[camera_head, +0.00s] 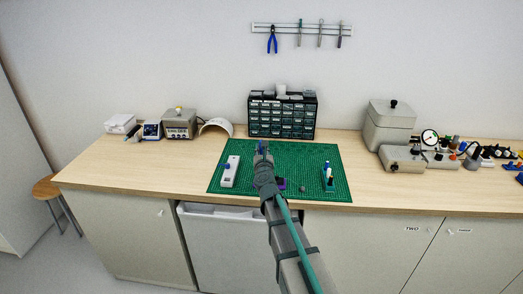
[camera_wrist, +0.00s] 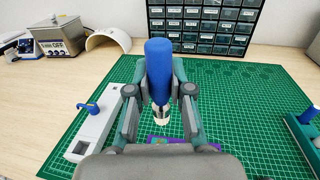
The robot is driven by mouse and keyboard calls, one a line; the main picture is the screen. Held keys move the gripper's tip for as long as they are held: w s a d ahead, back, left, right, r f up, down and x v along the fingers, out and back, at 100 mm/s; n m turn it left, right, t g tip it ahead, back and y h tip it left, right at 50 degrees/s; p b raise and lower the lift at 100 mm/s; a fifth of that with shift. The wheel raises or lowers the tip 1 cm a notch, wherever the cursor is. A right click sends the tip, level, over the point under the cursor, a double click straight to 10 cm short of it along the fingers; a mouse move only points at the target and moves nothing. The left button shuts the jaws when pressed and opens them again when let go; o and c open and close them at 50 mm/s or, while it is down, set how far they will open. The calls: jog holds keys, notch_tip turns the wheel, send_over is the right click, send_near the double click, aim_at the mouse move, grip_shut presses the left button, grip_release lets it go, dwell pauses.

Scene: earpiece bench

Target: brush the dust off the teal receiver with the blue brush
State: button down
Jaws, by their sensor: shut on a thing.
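My gripper (camera_wrist: 159,88) is shut on the blue brush (camera_wrist: 158,64), whose thick blue handle stands upright between the fingers. Its pale lower end (camera_wrist: 160,115) points down. In the head view my gripper (camera_head: 263,150) is over the middle of the green mat. Below the brush, a purple piece (camera_wrist: 156,140) with some teal on it lies on the mat, mostly hidden by my gripper; it also shows in the head view (camera_head: 281,184) beside my arm. I cannot tell whether the teal on it is the receiver, and no dust can be made out.
A white block (camera_wrist: 94,138) with a blue part on top stands left on the green mat (camera_head: 315,155). A teal stand (camera_head: 328,182) with a blue-topped item is at right. A small grey lump (camera_head: 302,189) lies near it. The drawer cabinet (camera_head: 282,117) stands behind.

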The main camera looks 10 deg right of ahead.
notch_tip(320, 180, down, 6)
jog(key=b, duration=0.4)
jog(key=shift+b, duration=0.35)
jog(key=shift+p, duration=0.3)
jog(key=shift+w+a, duration=0.15)
jog(key=shift+a, duration=0.55)
jog(key=shift+s+d, duration=0.2)
jog(key=shift+d, duration=0.75)
jog(key=shift+w+a+f, duration=0.1)
jog(key=shift+w+a, duration=0.15)
jog(key=shift+a, duration=0.75)
jog(key=shift+s+d, duration=0.25)
jog(key=shift+d, duration=0.65)
jog(key=shift+w+a, duration=0.2)
jog(key=shift+a, duration=0.6)
jog(key=shift+s+d+r+p, duration=0.2)
jog(key=shift+d+r, duration=0.1)
jog(key=shift+d, duration=0.2)
jog(key=shift+s+d+r+p, duration=0.1)
jog(key=shift+d+r+p, duration=0.15)
jog(key=shift+d, duration=0.2)
jog(key=r+p, duration=0.1)
jog(key=r, duration=0.1)
jog(key=r+p, duration=0.1)
jog(key=shift+w+a+r+p, duration=0.1)
jog(key=shift+a+r+p, duration=0.1)
jog(key=shift+r+p, duration=0.15)
notch_tip(320, 180, up, 3)
jog(key=p, duration=0.3)
jog(key=shift+r, duration=0.2)
